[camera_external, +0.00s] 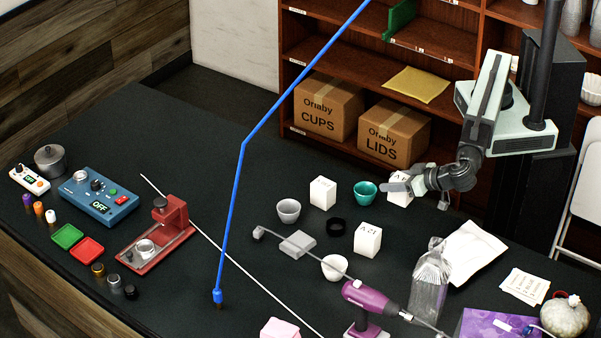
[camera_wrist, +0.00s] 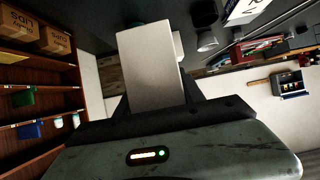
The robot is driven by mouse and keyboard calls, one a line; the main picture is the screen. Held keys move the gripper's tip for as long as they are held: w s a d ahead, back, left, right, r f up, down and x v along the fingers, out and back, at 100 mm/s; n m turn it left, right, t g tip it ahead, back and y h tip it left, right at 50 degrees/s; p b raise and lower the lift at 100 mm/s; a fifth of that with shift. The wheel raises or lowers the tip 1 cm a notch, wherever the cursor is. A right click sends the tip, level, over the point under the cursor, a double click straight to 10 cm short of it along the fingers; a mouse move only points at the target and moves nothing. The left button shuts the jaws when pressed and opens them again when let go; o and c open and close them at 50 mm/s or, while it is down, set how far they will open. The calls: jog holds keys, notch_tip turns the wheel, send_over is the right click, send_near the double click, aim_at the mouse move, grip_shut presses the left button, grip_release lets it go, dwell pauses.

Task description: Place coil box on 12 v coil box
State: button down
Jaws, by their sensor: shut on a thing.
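My gripper (camera_external: 397,187) is shut on a white coil box (camera_external: 404,196) at the right of the dark counter. In the wrist view the held coil box (camera_wrist: 150,68) shows a plain pale face between the dark fingers. The 12 V coil box (camera_external: 367,239) stands on the counter, below and left of my gripper in the outside view, apart from the held box; its lettering looks upside down. Another white box (camera_external: 322,192) stands left of my gripper. A lettered white box (camera_wrist: 243,9) is cut off at the wrist view's top edge; I cannot tell which one.
A grey cup (camera_external: 289,210), white bowl (camera_external: 334,267), purple tool (camera_external: 370,298) and clear bag (camera_external: 429,285) surround the 12 V box. Shelves stand behind.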

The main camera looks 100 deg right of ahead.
aim_at(399, 173)
jog(key=r+p, duration=0.1)
jog(key=r, duration=0.1)
jog(key=s+r+p, duration=0.1)
jog(key=shift+s+d+p, duration=0.1)
jog(key=shift+d+p, duration=0.2)
jog(key=shift+d, duration=0.1)
jog(key=shift+s+d+r, duration=0.15)
jog(key=shift+s, duration=0.1)
jog(key=shift+w+f, duration=0.1)
jog(key=shift+f, duration=0.1)
jog(key=w+a, duration=0.3)
jog(key=w, duration=0.1)
jog(key=w+a+f+b, duration=0.1)
jog(key=w+a, duration=0.2)
jog(key=w, duration=0.1)
jog(key=w+a, duration=0.3)
jog(key=w, duration=0.1)
jog(key=shift+w+a+f, duration=0.2)
jog(key=shift+f, duration=0.05)
jog(key=f+b, duration=0.2)
jog(key=b, duration=0.1)
jog(key=f+b, duration=0.1)
jog(key=f, duration=0.1)
jog(key=shift+w+a, duration=0.1)
jog(key=shift+w, duration=0.15)
jog(key=shift+r, duration=0.25)
jog(key=shift+f, duration=0.15)
jog(key=c, duration=0.7)
grip_release()
